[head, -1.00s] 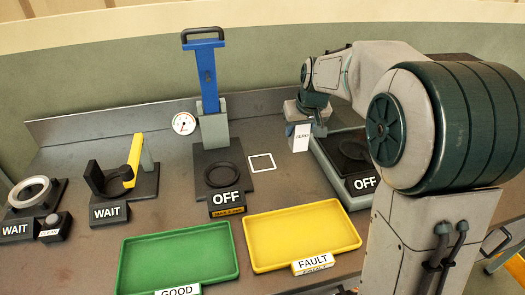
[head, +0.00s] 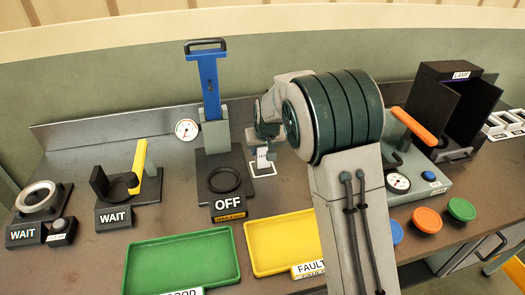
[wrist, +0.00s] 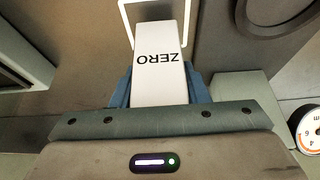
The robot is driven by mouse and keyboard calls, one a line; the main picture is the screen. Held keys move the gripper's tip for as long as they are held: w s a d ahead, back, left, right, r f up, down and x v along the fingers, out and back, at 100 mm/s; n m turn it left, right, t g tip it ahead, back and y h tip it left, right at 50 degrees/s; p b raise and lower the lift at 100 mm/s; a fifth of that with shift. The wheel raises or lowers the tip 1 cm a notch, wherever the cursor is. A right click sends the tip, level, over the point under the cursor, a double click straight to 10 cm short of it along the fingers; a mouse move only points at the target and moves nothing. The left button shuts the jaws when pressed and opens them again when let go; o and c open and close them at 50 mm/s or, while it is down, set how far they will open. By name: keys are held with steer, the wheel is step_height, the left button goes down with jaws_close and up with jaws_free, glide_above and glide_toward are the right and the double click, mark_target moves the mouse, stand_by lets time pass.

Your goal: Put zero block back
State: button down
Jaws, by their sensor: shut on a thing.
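The white zero block (wrist: 160,60), with "ZERO" printed on it, is between the blue fingers of my gripper (wrist: 160,88) in the wrist view. My gripper is shut on it. In the head view, the block (head: 264,155) and my gripper (head: 262,140) are over the white square outline (head: 263,170) on the bench, right of the blue-handled press. In the wrist view, the outline (wrist: 122,20) shows just beyond and partly behind the block. I cannot tell whether the block touches the bench.
The blue-handled press (head: 208,85), marked OFF, and a dial gauge (head: 187,130) stand left of my gripper. The green tray (head: 180,265) and yellow tray (head: 265,240) are in front. A station with an orange handle (head: 412,126) and a black lamp box (head: 455,90) are to the right.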

steer(key=shift+f, duration=0.7)
steer(key=shift+f, duration=0.2)
steer(key=c, duration=0.8)
jaws_free()
steer(key=shift+r, duration=0.1)
steer(key=b+v, duration=0.1)
steer(key=v, duration=1.1)
